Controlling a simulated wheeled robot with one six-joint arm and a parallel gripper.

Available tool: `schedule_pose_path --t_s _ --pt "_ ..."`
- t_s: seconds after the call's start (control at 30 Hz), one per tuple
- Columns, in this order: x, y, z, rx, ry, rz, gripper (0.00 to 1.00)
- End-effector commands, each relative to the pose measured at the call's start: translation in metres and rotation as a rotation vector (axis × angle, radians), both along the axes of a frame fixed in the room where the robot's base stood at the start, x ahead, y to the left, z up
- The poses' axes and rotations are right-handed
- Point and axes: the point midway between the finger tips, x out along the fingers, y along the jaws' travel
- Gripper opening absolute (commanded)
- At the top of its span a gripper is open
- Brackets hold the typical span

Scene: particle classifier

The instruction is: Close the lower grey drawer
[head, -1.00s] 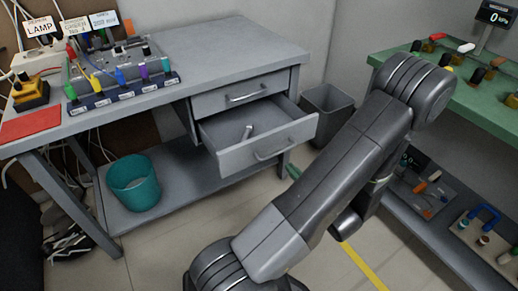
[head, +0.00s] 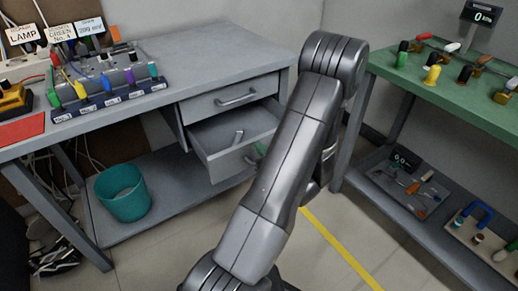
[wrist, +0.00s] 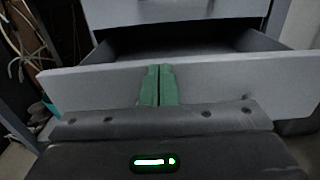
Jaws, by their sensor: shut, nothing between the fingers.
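In the head view the gripper is mostly hidden behind my arm.
The upper drawer (head: 232,100) above is shut. A teal bin (head: 123,196) stands on the bench's lower shelf to the left. A green-topped table (head: 450,90) stands at the right, with a lower shelf holding tools. Floor between them is clear.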

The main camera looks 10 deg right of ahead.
Motion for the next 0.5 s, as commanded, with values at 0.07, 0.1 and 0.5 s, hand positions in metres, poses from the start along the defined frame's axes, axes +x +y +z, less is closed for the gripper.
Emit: schedule_pose_path --t_s 0.07,0.1,0.5 --pt "0.0033 0.0013 -0.0002 0.000 0.000 0.001 0.00" --pt "0.0041 0.0015 -0.0001 0.000 0.000 0.000 0.00" --pt "0.0057 0.0022 0.0002 0.000 0.000 0.000 0.00"
